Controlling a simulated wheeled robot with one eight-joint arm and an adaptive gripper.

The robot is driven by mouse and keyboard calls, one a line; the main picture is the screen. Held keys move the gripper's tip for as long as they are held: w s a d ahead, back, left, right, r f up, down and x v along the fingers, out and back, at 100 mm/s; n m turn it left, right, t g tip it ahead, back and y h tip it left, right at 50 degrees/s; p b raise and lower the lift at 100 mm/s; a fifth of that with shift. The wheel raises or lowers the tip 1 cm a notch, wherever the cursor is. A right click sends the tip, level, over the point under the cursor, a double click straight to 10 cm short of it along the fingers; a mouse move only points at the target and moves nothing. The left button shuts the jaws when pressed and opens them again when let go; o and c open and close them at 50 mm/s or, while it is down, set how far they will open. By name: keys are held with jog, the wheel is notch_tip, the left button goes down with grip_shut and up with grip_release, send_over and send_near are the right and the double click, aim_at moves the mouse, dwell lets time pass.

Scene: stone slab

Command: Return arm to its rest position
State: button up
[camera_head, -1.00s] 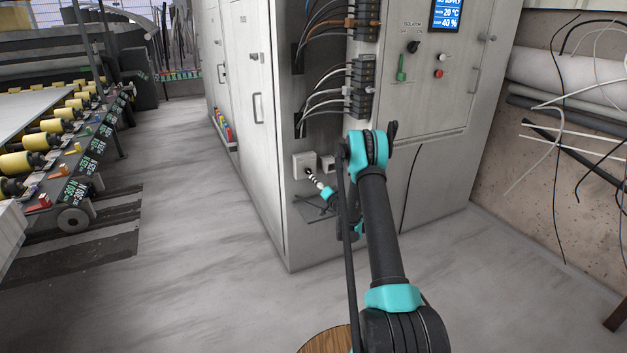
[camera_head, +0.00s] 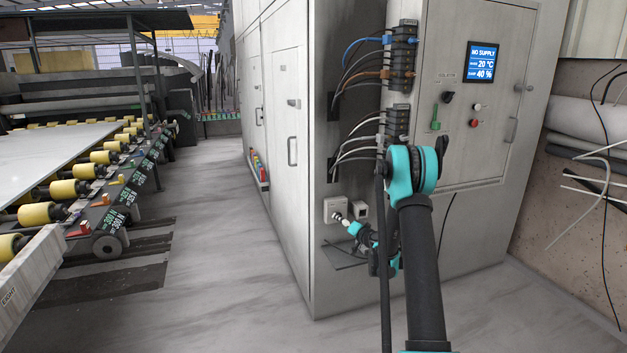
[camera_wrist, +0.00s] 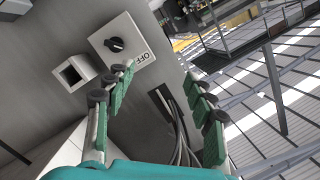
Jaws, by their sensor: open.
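My arm (camera_head: 420,262) reaches forward to the grey cabinet, bent at a teal joint. My gripper (camera_head: 340,217) is in front of a small white switch box (camera_head: 329,205) low on the cabinet side. In the wrist view my gripper (camera_wrist: 158,82) has its green-padded fingers spread apart with nothing between them. There the switch box (camera_wrist: 128,32) carries a black rotary knob (camera_wrist: 115,44) and an OFF label, just beyond the left fingertip. I cannot tell whether the fingertip touches the box.
A square grey box (camera_wrist: 73,72) sits beside the switch box. Cables (camera_head: 350,145) hang from terminal blocks above the arm. The cabinet display (camera_head: 481,62) reads NO SUPPLY. A roller conveyor (camera_head: 85,170) with a slab stands at left. The grey floor (camera_head: 220,250) between is clear.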

jog(key=s+a+r+n+g, duration=0.2)
jog(key=s+r+g, duration=0.15)
jog(key=s, duration=0.75)
jog(key=s+a+r+n+g, duration=0.2)
jog(key=s+r, duration=0.2)
jog(key=s, duration=0.7)
jog(key=s+d+f+g+h, duration=0.1)
jog(key=s+d+f+h, duration=0.1)
jog(key=s, duration=0.8)
jog(key=s+d+f+g+h, duration=0.2)
jog(key=s+d, duration=0.2)
jog(key=s, duration=0.7)
jog(key=s+d+f+g+h, duration=0.2)
jog(key=s+h, duration=0.1)
jog(key=s, duration=0.7)
jog(key=shift+s+d, duration=0.3)
jog(key=shift+d, duration=0.1)
